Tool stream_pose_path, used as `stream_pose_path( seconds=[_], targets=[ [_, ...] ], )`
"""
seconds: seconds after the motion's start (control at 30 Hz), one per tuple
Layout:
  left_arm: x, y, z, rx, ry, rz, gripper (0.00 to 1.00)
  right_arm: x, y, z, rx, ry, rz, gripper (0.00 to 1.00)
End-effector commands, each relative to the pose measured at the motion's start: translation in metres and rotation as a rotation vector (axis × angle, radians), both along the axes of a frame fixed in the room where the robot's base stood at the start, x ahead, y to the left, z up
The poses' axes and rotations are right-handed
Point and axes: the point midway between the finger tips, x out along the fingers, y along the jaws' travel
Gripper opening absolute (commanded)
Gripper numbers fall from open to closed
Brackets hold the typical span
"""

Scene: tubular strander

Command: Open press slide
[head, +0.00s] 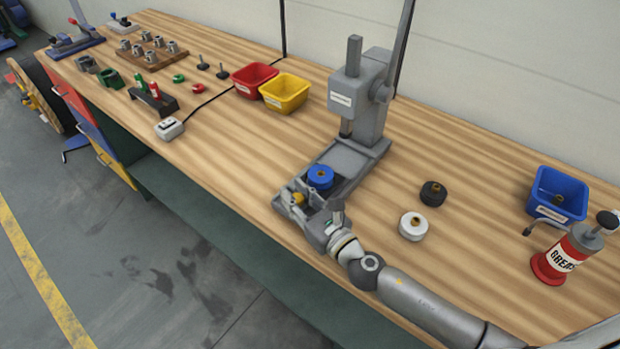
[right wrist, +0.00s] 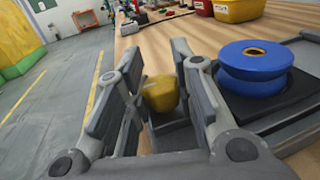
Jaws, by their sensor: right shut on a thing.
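The grey arbor press (head: 362,95) stands on the bench with its ram above the rear of its base. Its slide (head: 335,190) is at the front of the base, with a blue grooved wheel (head: 320,177) on a dark plate. The wheel also shows at the right of the right wrist view (right wrist: 255,68). A yellow knob (right wrist: 160,93) is at the slide's front. My right gripper (head: 299,197) is shut on this knob, one finger on each side. The blue wheel is beside the right finger. My left gripper is not in view.
A black wheel (head: 433,193) and a white wheel (head: 413,226) lie right of the press. A blue bin (head: 557,194) and a red grease can (head: 560,258) stand farther right. Red (head: 254,76) and yellow (head: 285,92) bins are left of the press. The bench left of the slide is clear.

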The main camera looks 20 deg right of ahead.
Motion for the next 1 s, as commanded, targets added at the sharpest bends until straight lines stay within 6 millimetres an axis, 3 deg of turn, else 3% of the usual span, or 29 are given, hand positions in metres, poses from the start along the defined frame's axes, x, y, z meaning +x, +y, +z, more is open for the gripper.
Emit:
stream_pose_path(
  seconds=[0.3, 0.33, 0.4, 0.77, 1.0],
  targets=[
    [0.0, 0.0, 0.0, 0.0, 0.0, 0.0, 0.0, -0.001, 0.001, 0.0, -0.001, -0.002, -0.002, 0.0],
    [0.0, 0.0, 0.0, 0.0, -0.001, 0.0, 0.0, -0.001, 0.001, 0.0, -0.001, -0.002, -0.002, 0.27],
    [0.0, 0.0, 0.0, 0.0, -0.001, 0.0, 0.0, -0.001, 0.001, 0.0, -0.001, -0.002, -0.002, 0.35],
    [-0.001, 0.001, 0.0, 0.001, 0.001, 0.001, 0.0, -0.003, 0.0, 0.0, -0.001, -0.002, -0.002, 0.35],
    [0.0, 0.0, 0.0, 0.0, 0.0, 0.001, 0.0, -0.028, -0.01, -0.001, 0.0, 0.001, -0.003, 0.35]
  ],
)
